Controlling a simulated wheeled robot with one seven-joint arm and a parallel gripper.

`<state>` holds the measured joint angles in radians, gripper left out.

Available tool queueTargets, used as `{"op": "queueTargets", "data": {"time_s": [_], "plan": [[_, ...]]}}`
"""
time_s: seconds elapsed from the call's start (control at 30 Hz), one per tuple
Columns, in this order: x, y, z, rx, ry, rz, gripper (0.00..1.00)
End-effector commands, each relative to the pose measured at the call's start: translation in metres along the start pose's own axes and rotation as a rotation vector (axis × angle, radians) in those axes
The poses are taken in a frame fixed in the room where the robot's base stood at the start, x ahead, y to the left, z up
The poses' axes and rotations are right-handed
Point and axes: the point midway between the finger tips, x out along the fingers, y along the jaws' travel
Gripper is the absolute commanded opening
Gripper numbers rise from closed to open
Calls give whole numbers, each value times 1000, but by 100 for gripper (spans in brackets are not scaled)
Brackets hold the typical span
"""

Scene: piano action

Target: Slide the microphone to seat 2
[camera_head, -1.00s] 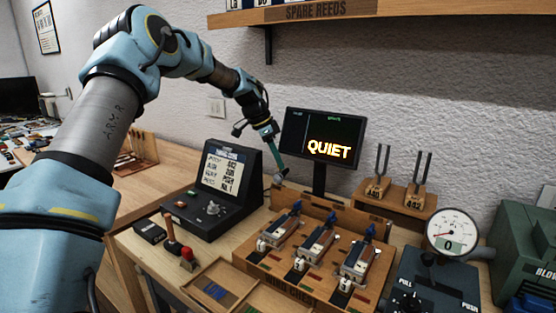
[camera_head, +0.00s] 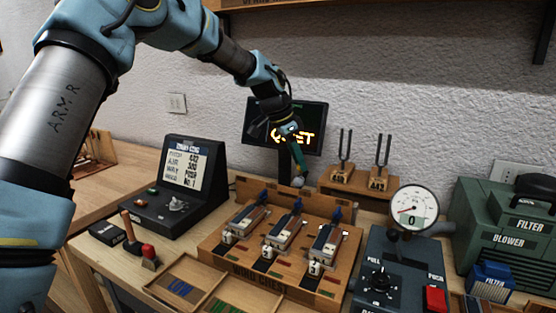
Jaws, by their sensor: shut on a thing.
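The microphone (camera_head: 298,181) shows as a small grey ball at the back rail of the wooden wind chest (camera_head: 215,249), behind the middle reed unit (camera_head: 285,231). My gripper (camera_head: 299,170) comes down from above and is shut on the microphone. Its fingers cover most of the microphone's upper part. Three reed units with blue tips sit in a row on the chest, the left one (camera_head: 245,220) and the right one (camera_head: 325,243) on either side of the middle. Seat numbers are not legible.
A monitor (camera_head: 258,113) stands behind my gripper, its text partly covered. Two tuning forks on a wooden block (camera_head: 360,184) stand at the back right, near a round gauge (camera_head: 412,207). A dark console (camera_head: 180,193) stands left of the chest.

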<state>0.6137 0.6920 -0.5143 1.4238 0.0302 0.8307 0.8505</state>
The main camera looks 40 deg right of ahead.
Motion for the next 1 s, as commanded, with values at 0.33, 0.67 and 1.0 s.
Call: {"op": "queueTargets", "data": {"time_s": [0.33, 0.67, 1.0], "plan": [[6, 16, -15, -1, 0, -1, 0], [6, 16, -15, 0, 0, -1, 36], [6, 15, -14, 0, 0, -1, 59]]}}
